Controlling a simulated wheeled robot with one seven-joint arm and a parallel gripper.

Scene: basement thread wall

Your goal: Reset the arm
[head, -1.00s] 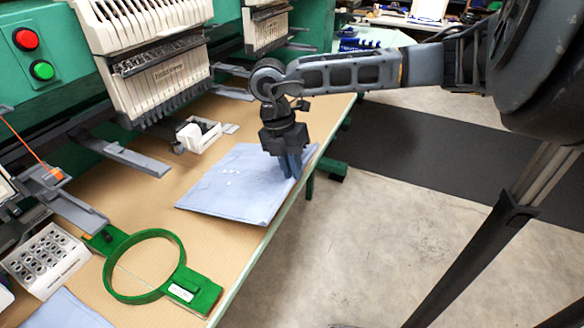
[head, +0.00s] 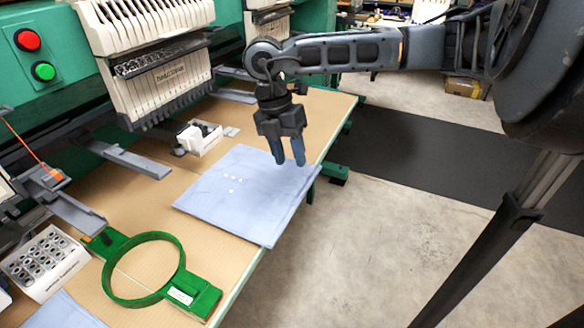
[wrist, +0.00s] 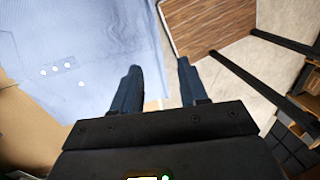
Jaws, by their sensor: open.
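My gripper (head: 289,163) is open and empty. In the head view it hangs pointing down above the right side of a folded light blue cloth (head: 245,205) on the table. The fingertips look a little above the cloth, apart from it. In the wrist view the two blue fingers (wrist: 158,78) are spread, with the cloth (wrist: 75,40) at the upper left. Several small white dots lie on the cloth.
A green hoop (head: 178,268) lies at the table's near end. A white box of bobbins (head: 44,258) stands left of it. A small white bin (head: 199,137) sits behind the cloth. The green embroidery machine (head: 60,100) rises at the back. Open floor (head: 390,220) lies to the right.

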